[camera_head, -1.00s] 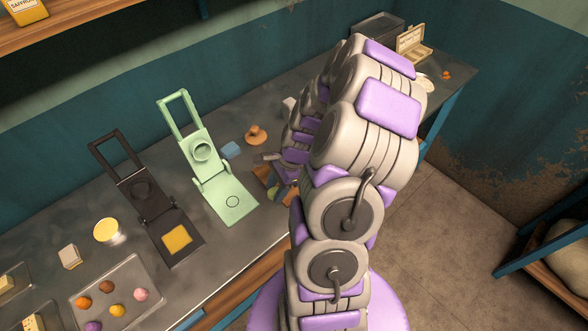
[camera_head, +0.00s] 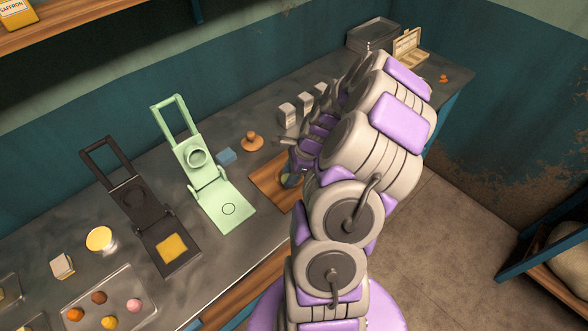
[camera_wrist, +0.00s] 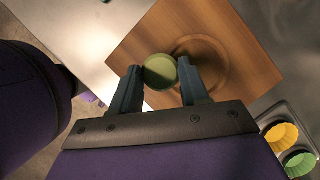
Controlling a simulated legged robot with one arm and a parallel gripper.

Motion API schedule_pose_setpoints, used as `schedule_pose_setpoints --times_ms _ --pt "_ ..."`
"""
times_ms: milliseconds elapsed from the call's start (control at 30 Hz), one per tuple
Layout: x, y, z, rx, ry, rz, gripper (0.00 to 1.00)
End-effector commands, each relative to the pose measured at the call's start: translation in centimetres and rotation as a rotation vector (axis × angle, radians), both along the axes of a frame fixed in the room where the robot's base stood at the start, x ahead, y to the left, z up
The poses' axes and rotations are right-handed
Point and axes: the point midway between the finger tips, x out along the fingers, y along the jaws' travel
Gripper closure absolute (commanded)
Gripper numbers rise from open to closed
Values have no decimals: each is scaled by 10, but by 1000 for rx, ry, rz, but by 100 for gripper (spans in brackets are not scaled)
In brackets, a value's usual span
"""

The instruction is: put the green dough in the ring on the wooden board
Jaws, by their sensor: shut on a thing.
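The green dough (camera_wrist: 160,72) is a round lump between the two fingertips of my gripper (camera_wrist: 159,78) in the wrist view. My gripper is shut on it. The wooden board (camera_wrist: 155,35) lies below, and its ring (camera_wrist: 222,70) shows as a darker circle just right of the dough. The dough appears to overlap the ring's left side in this view; I cannot tell its height above the board. In the head view the board (camera_head: 265,182) lies right of the green press, and my arm hides its right part.
The green press (camera_head: 222,206) and black press (camera_head: 150,222) stand open on the counter left of the board. A tray (camera_head: 120,290) of coloured dough balls is at lower left. A blue block (camera_head: 227,156) and wooden stamp (camera_head: 252,142) sit behind the board. Yellow and green cups (camera_wrist: 281,136) show lower right.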

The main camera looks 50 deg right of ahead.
Motion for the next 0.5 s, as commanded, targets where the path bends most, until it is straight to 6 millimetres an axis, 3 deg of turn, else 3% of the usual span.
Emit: schedule_pose_setpoints --times_ms 333,500 --pt "26 -45 -7 0 -1 0 89" --pt "28 -52 -8 6 2 1 89"
